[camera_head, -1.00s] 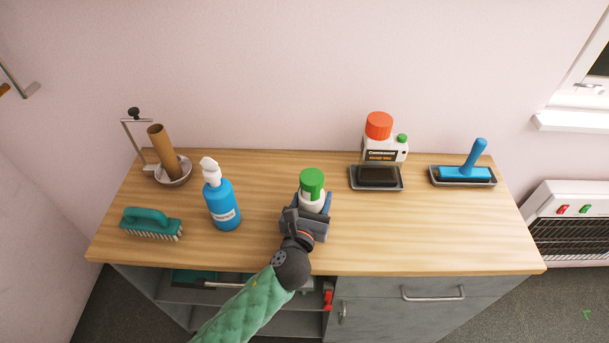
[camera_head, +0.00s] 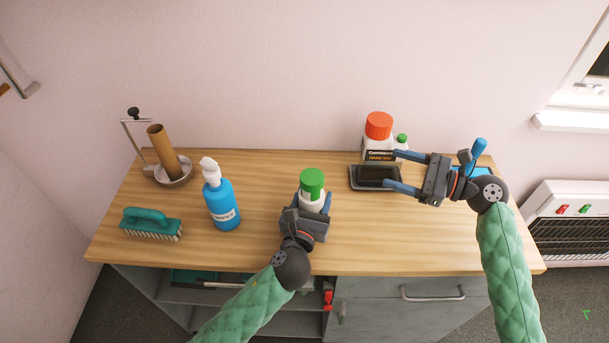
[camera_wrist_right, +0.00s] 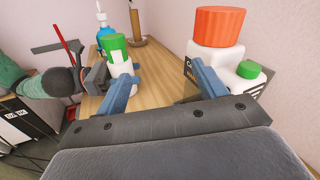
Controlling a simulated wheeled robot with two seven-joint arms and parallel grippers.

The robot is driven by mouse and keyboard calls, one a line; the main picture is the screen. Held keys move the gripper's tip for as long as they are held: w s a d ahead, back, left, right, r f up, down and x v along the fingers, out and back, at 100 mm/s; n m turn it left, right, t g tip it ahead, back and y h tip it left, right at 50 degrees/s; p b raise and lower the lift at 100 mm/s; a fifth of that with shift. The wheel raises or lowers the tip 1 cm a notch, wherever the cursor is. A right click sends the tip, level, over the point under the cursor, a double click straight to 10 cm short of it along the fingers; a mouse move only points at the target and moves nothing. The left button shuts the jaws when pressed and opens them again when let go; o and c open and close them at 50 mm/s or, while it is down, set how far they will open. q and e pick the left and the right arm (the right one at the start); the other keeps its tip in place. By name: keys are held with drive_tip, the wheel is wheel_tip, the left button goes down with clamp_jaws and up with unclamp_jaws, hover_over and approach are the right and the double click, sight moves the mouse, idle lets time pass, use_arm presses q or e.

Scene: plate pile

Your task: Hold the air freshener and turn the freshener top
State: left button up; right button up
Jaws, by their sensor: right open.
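The air freshener (camera_head: 313,203) has a white body and a green top (camera_head: 312,181), and stands upright near the middle of the counter. My left gripper (camera_head: 313,206) reaches it from the front, with its blue fingers closed on either side of the white body. The green top is above the fingers and uncovered; it also shows in the right wrist view (camera_wrist_right: 114,42). My right gripper (camera_head: 392,169) is open and empty, to the right of the freshener. Its fingers point left, above the dark sponge tray.
A white bottle with a red cap (camera_head: 379,126) stands close behind my right gripper. The sponge tray (camera_head: 355,187) is below it. A blue pump bottle (camera_head: 223,205) and a teal brush (camera_head: 150,222) are left of the freshener. A paper-roll holder (camera_head: 176,181) stands back left.

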sight(304, 175)
drive_tip(key=s+a+g, duration=0.1)
drive_tip(key=a, duration=0.6)
drive_tip(key=s+a+g+y, duration=0.1)
drive_tip(key=a, duration=0.6)
drive_tip(key=s+a+g, duration=0.1)
drive_tip(key=a+g, duration=0.1)
drive_tip(key=a, duration=0.6)
drive_tip(key=shift+n+y, duration=0.3)
drive_tip(key=shift+n, duration=0.1)
drive_tip(key=c, duration=1)
